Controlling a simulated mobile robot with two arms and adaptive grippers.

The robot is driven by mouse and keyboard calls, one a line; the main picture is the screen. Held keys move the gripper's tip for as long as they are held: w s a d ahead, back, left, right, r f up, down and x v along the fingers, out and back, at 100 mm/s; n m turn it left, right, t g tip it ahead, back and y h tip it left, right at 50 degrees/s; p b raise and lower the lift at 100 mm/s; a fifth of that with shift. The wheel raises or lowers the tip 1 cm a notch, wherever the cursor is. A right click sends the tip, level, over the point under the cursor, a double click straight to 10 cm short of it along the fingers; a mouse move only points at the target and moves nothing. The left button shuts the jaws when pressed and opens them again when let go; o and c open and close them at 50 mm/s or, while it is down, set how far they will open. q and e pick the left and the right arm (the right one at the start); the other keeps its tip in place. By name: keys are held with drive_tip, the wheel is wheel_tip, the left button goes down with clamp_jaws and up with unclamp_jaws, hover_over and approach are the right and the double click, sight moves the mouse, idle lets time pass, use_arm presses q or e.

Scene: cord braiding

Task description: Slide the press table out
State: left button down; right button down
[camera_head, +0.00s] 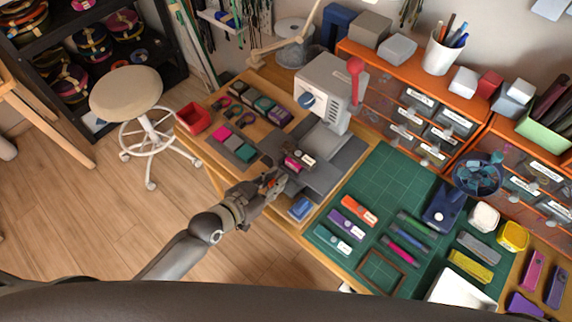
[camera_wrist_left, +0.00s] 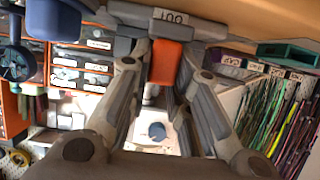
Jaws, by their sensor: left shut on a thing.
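The press (camera_head: 325,88) is a pale grey machine with a blue knob and a red lever, at the back of the wooden bench. The press table (camera_head: 322,178) is a dark grey plate in front of and below it, with a pink piece and a white-labelled piece lying on it. My left gripper (camera_head: 272,182) is at the plate's front left edge, shut on a small orange handle. How the handle joins the plate is hidden. My right gripper is out of view.
A green cutting mat (camera_head: 370,178) with coloured tools lies right of the plate. Left of it are a red bin (camera_head: 194,119) and colour swatches. A blue block (camera_head: 300,208) lies near the bench's front edge. A stool (camera_head: 126,94) stands on the open floor at left.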

use_arm(q)
drive_tip(key=shift+s+a, duration=0.5)
drive_tip(key=shift+s, duration=0.15)
drive_tip(key=shift+f, duration=0.1)
drive_tip(key=c, duration=1.3)
unclamp_jaws()
drive_tip(key=v, duration=1.2)
